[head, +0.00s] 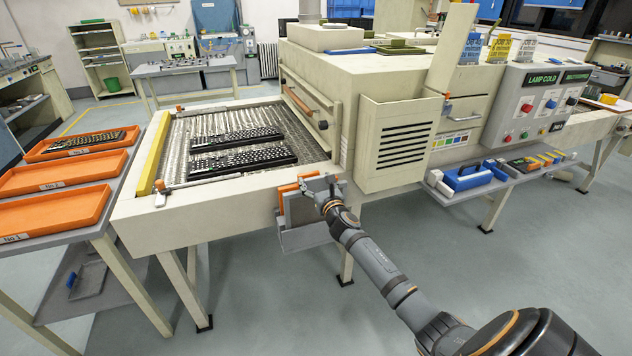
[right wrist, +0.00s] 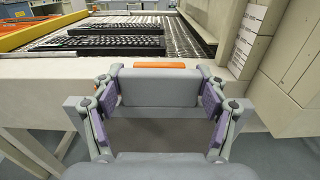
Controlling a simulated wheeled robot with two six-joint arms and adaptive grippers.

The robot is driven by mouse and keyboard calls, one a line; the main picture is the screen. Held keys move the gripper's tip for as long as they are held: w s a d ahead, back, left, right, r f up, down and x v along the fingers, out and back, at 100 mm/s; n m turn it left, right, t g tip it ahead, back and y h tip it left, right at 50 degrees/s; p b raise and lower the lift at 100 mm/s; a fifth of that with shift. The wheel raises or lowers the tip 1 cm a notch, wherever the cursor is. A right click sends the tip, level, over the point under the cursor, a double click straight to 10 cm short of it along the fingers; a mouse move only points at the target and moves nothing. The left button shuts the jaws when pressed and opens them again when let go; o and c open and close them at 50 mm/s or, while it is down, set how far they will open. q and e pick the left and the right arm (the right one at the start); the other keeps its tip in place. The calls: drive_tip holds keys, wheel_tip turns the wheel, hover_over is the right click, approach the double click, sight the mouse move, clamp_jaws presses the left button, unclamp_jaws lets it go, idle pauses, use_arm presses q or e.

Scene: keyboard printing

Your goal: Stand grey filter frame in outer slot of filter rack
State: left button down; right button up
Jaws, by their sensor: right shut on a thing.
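My right gripper (head: 322,188) is at the front side of the long beige machine, beside the filter rack. In the right wrist view its two purple-padded fingers (right wrist: 160,98) are closed on the sides of the grey filter frame (right wrist: 160,88). The grey frame is upright in front of an orange piece (right wrist: 160,65), which also shows in the head view (head: 288,190). The filter rack (head: 305,238) hangs low on the machine's side, partly hidden by the gripper and frame. I cannot tell whether the frame's lower edge is inside a slot. My left gripper is out of view.
Two black keyboards (head: 240,136) lie on the machine's mesh conveyor (head: 190,120). Orange trays (head: 60,210) stand on a table at the left. A beige vented box (head: 400,145) is just right of the rack. The floor in front is clear.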

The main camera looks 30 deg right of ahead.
sight(317, 190)
drive_tip(key=shift+f+b, duration=1.25)
drive_tip(key=shift+f, duration=0.3)
drive_tip(key=o, duration=1.8)
drive_tip(key=shift+r, duration=0.1)
drive_tip(key=shift+c, duration=0.2)
wheel_tip(317, 190, up, 6)
drive_tip(key=p, duration=0.7)
drive_tip(key=shift+r, duration=0.15)
drive_tip(key=shift+s+f, duration=0.1)
drive_tip(key=shift+f, duration=0.15)
drive_tip(key=v, duration=1.2)
